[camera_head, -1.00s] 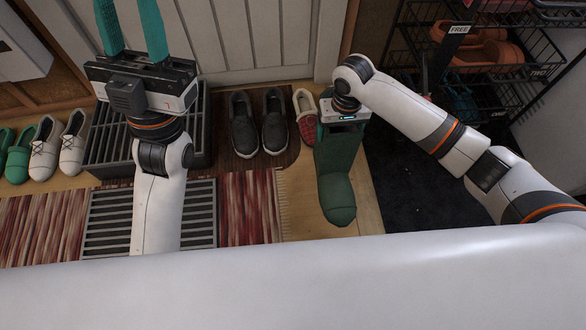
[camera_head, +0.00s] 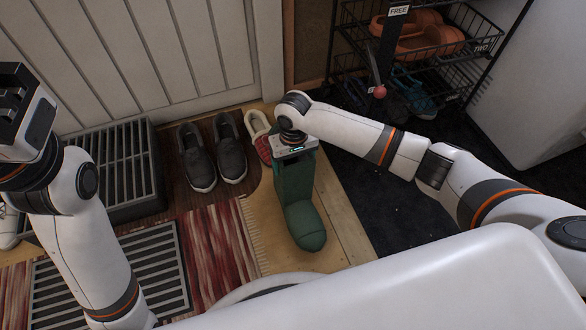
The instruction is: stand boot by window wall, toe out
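The dark green boot (camera_head: 303,220) is in the middle of the head view, with its toe toward the bottom of the picture. It looks upright, over or on the wood floor; I cannot tell whether its sole touches. My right gripper (camera_head: 292,158) is at the top of the boot's shaft and appears shut on it; its fingertips are hidden. My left gripper (camera_head: 18,112) is at the left edge, away from the boot. Its fingers are out of frame. No window shows in this view.
Grey slip-ons (camera_head: 213,150) and a red-and-cream shoe (camera_head: 259,136) stand left of the boot. A black slatted crate (camera_head: 125,165), floor grille (camera_head: 155,265) and striped rug (camera_head: 215,240) lie further left. A wire rack (camera_head: 430,50) stands at back right. The dark mat (camera_head: 350,185) has clear room.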

